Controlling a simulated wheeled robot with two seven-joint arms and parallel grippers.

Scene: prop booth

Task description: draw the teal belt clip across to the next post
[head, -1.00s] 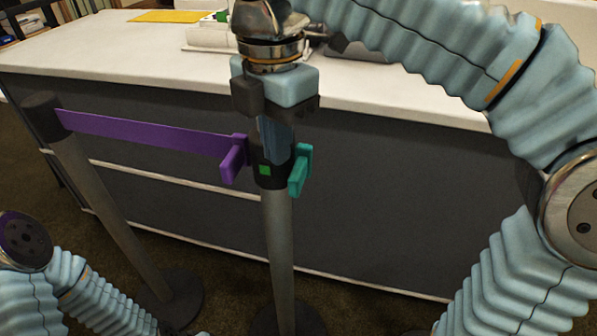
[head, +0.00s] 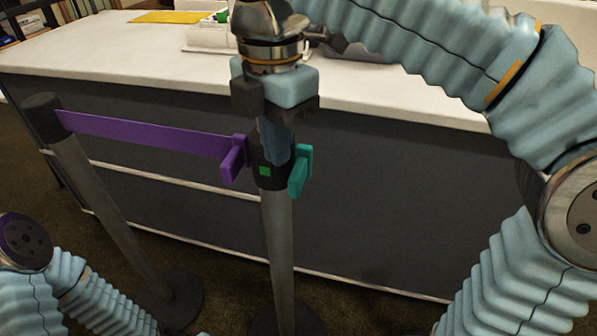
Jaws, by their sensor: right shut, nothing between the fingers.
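The teal belt clip (head: 300,171) sits at the right side of the middle post's dark head (head: 266,172), which carries a small green square. A purple belt (head: 150,133) runs from the left post (head: 42,105) to a purple clip (head: 234,160) on the left side of the middle post. My right gripper (head: 277,140) points down in front of the middle post's top. Its fingers are shut with nothing between them, just left of the teal clip. My left arm shows at the lower left, but its gripper is out of view.
A long counter (head: 400,180) with a white top and dark front stands behind the posts. A yellow sheet (head: 168,16) and other items lie on it. Open floor shows around the post bases. No post shows to the right of the middle one.

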